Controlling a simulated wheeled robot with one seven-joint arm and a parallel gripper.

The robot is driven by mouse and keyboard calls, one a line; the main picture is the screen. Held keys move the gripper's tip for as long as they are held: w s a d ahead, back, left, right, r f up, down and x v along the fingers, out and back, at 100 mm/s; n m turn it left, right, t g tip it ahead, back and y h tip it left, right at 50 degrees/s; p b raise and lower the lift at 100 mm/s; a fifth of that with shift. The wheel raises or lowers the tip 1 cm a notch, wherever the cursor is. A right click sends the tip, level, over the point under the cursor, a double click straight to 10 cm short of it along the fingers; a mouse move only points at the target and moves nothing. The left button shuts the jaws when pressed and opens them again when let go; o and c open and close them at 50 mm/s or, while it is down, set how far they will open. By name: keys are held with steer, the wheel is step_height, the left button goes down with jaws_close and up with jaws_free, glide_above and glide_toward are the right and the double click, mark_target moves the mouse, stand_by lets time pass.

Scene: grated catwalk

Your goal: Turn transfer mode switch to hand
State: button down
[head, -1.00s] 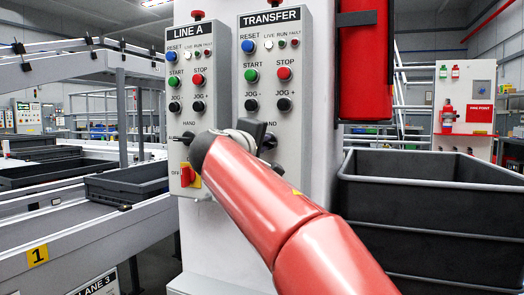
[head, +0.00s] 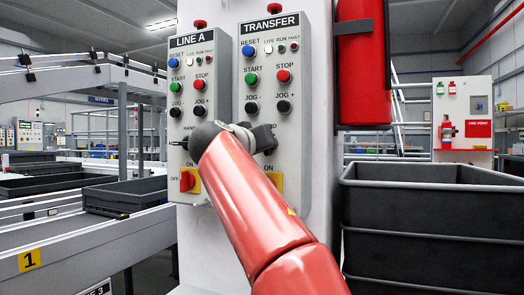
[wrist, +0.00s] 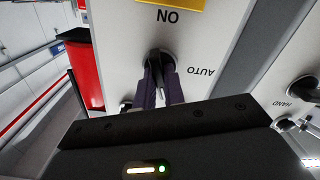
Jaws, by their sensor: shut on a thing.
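The TRANSFER panel (head: 299,60) is a grey box with coloured buttons. In the wrist view, which is upside down, its face (wrist: 115,28) fills the middle, and the black mode switch (wrist: 163,58) shows beside the AUTO label (wrist: 200,71). My gripper (wrist: 161,75) is shut on this switch, one dark finger on each side. In the head view my gripper (head: 266,138) is at the panel's lower part, below the jog buttons, and hides the switch and its labels. I cannot tell exactly which way the switch points.
The LINE A panel (head: 215,75) stands close on the left, with a red switch (head: 187,180) on it. Dark bins (head: 430,225) stand at lower right. A conveyor (head: 75,245) runs on the left.

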steer(key=shift+f+m+b, duration=0.1)
steer(key=shift+m+b, duration=0.4)
steer(key=shift+m, duration=1.5)
steer(key=c, duration=1.5)
jaws_free()
steer(key=shift+s, duration=0.1)
steer(key=b+v, duration=0.2)
steer(key=v, duration=0.5)
steer(key=shift+s+a+b, duration=0.15)
steer(key=shift+s+b, duration=0.1)
steer(key=shift+b, duration=0.05)
